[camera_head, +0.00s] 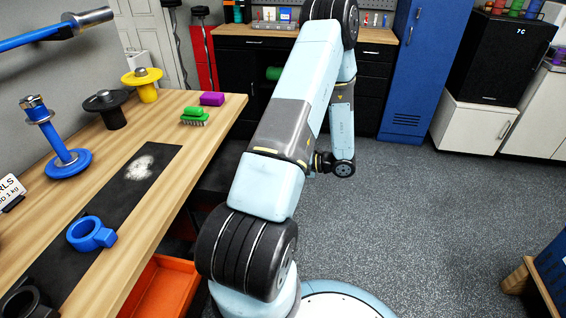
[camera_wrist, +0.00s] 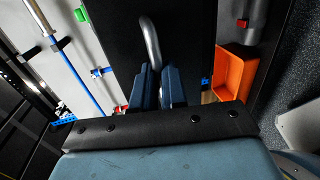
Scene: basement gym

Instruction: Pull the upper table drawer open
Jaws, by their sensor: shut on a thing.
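The wooden table (camera_head: 190,150) stands at the left in the head view. Below its top, beside my arm, a dark front (camera_head: 222,172) shows partly; my arm covers much of it. In the wrist view a broad black panel (camera_wrist: 190,35), which looks like the drawer front, fills the upper middle. A curved silver bar handle (camera_wrist: 151,42) runs down it into my gripper (camera_wrist: 163,82). The two dark blue fingers are shut on the handle. How far the drawer stands out cannot be told.
An orange bin (camera_head: 165,288) sits low under the table's near side and also shows in the wrist view (camera_wrist: 234,72). Grey floor (camera_head: 420,220) at the right is open.

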